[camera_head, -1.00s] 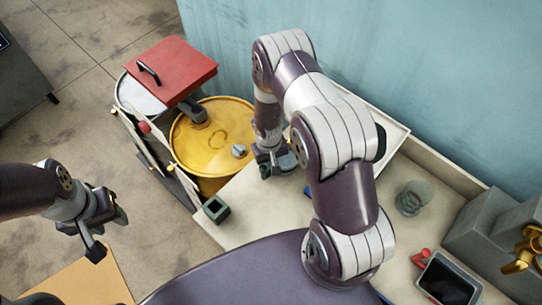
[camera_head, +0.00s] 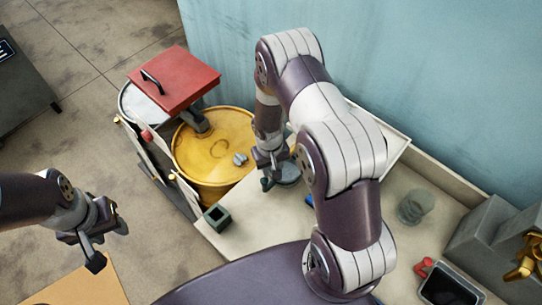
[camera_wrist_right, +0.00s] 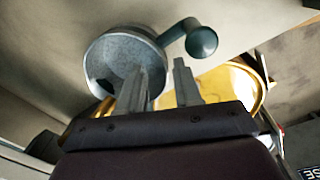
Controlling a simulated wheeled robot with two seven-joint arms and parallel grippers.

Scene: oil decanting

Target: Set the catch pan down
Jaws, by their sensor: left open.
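A grey round pan (camera_wrist_right: 122,58) with a bent handle ending in a dark green knob (camera_wrist_right: 201,42) fills the upper left of the right wrist view. I take it for the catch pan; it also shows in the head view (camera_head: 289,174), over the pale bench. My right gripper (camera_head: 269,162) is right beside it. In the wrist view its fingers (camera_wrist_right: 160,82) overlap the pan's rim, and I cannot tell if they grip it or if the pan touches the bench. My left gripper (camera_head: 108,240) is open and empty, away from the pan at the left.
A yellow drum (camera_head: 205,160) and a red box with a black handle (camera_head: 181,78) stand left of the bench (camera_head: 250,218). A small dark green open block (camera_head: 217,217) sits at its corner. A clear jar (camera_head: 415,205) and a dark tray (camera_head: 449,288) lie to the right.

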